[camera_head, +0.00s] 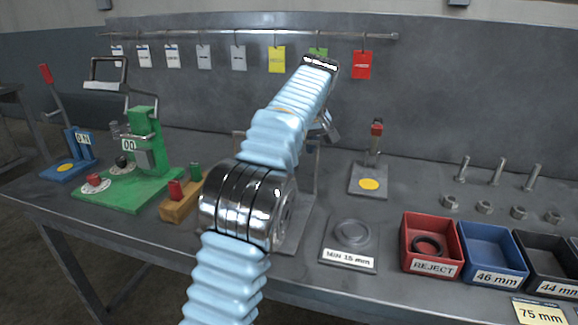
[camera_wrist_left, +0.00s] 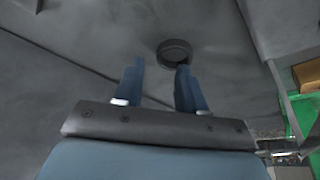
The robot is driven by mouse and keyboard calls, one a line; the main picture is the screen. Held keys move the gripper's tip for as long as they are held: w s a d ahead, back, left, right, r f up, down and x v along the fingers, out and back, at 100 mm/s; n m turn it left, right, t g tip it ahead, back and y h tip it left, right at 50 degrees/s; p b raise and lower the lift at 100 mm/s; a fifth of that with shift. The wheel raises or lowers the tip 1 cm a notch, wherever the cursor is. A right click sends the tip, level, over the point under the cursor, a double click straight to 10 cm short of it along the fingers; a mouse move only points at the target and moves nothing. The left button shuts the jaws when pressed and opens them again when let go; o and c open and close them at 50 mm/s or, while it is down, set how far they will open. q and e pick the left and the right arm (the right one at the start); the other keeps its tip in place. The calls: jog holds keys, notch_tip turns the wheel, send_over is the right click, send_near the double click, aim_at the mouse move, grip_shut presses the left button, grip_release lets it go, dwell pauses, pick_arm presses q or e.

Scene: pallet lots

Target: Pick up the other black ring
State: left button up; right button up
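A black ring (camera_head: 428,246) lies inside the red REJECT bin (camera_head: 405,240) in the head view. A dark, round, ring-like piece (camera_wrist_left: 175,50) lies on the grey surface in the left wrist view. My left gripper (camera_wrist_left: 160,66) has its two blue fingers apart with nothing held between them. The dark piece shows just beyond the fingertips, nearer the right finger; I cannot tell whether they touch. In the head view my blue-sleeved arm crosses the middle and hides the fingers and part of the bench. My right gripper is in neither view.
A green fixture (camera_head: 150,185), a wooden block (camera_head: 175,208) and a blue lever stand (camera_head: 70,168) are at left. A MIN 15 mm plate (camera_head: 348,262), a blue bin (camera_head: 490,250) and a black bin (camera_head: 545,265) are at right. Bolts and nuts stand behind the bins.

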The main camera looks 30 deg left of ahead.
pick_arm(q)
jog(key=x, duration=0.5)
jog(key=shift+a, duration=0.25)
jog(key=shift+r, duration=0.1)
grip_shut()
